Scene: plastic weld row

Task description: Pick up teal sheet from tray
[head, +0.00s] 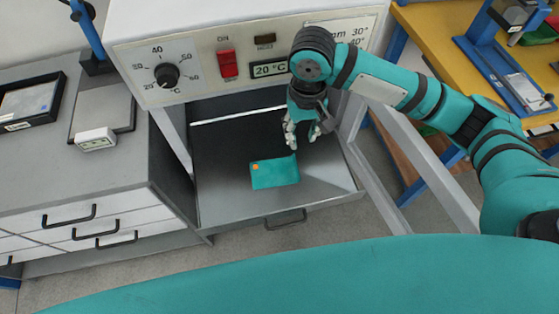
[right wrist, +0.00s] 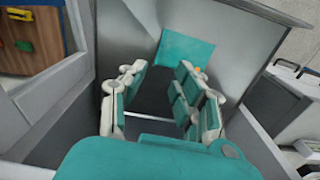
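The teal sheet (head: 275,173) lies flat in the grey metal tray (head: 225,205), near its front, with a small orange mark at its upper left corner. The sheet also shows in the right wrist view (right wrist: 187,48), beyond the fingers, partly covered by one of them. My right gripper (head: 302,138) is over the tray, just behind and to the right of the sheet. In the right wrist view my right gripper (right wrist: 160,85) has its fingers apart with nothing between them. My left gripper is not in view.
A machine panel with a dial (head: 167,75) and red switch (head: 228,63) overhangs the tray's back. A grey drawer cabinet (head: 75,165) stands at left. Slanted metal frame bars (head: 385,175) flank the tray at right. A yellow bench (head: 440,40) stands farther right.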

